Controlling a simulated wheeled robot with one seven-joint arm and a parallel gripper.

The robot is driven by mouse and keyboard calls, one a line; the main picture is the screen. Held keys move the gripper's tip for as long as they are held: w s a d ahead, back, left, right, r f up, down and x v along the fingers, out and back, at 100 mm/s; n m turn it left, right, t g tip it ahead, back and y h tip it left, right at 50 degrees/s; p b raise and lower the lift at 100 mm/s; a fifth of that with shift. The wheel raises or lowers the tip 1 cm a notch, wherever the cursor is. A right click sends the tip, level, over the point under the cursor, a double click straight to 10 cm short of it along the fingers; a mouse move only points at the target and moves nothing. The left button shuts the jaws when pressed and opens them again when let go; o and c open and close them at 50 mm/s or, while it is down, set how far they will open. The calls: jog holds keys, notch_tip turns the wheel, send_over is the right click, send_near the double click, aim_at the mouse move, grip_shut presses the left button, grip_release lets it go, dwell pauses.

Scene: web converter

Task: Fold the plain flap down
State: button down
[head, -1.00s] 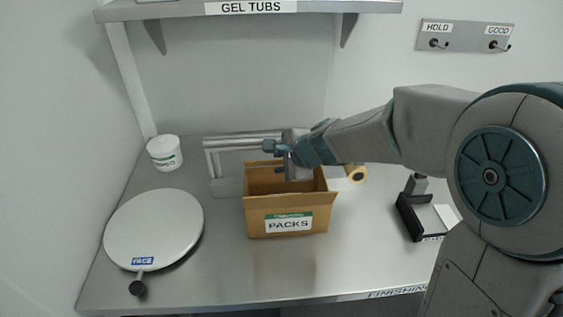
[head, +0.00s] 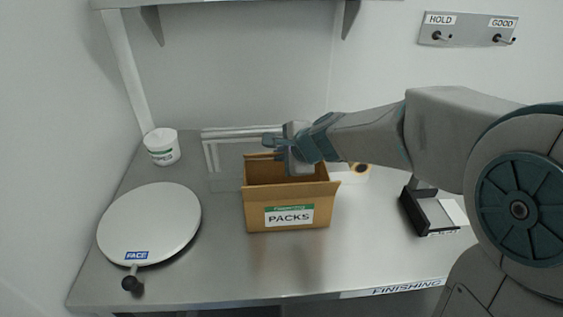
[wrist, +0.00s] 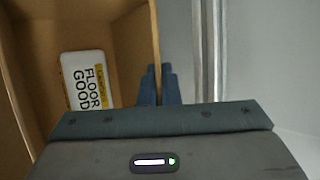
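An open brown cardboard box (head: 258,219) with a green and white PACKS label on its front stands mid-bench. Its front upper edge flares outward at the right corner. I cannot tell which flap is the plain one. My gripper (head: 270,141) is above the box's back edge, pointing left, and its hand hides part of the back rim. In the wrist view, the gripper fingers (wrist: 160,84) are close together at the box's wall edge (wrist: 155,42).
A round white disc with a FACE label (head: 150,220) and black knob is at left, with a white tub (head: 162,147) behind. A metal rail frame (head: 212,157) stands behind the box. A black holder (head: 420,212) is at right. The front bench strip is clear.

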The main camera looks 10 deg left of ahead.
jog(key=shift+s+f+b, duration=0.1)
jog(key=shift+f+b, duration=0.1)
jog(key=shift+b, duration=0.8)
jog(key=shift+r, duration=0.15)
jog(key=c, duration=1.6)
grip_release()
jog(key=shift+c, duration=0.2)
jog(key=shift+d, duration=0.1)
jog(key=p+v, duration=0.1)
jog(key=v, duration=1.2)
jog(key=shift+s+d+p, duration=0.2)
jog(key=shift+s+p, duration=0.1)
jog(key=shift+s, duration=0.1)
jog(key=shift+r, duration=0.1)
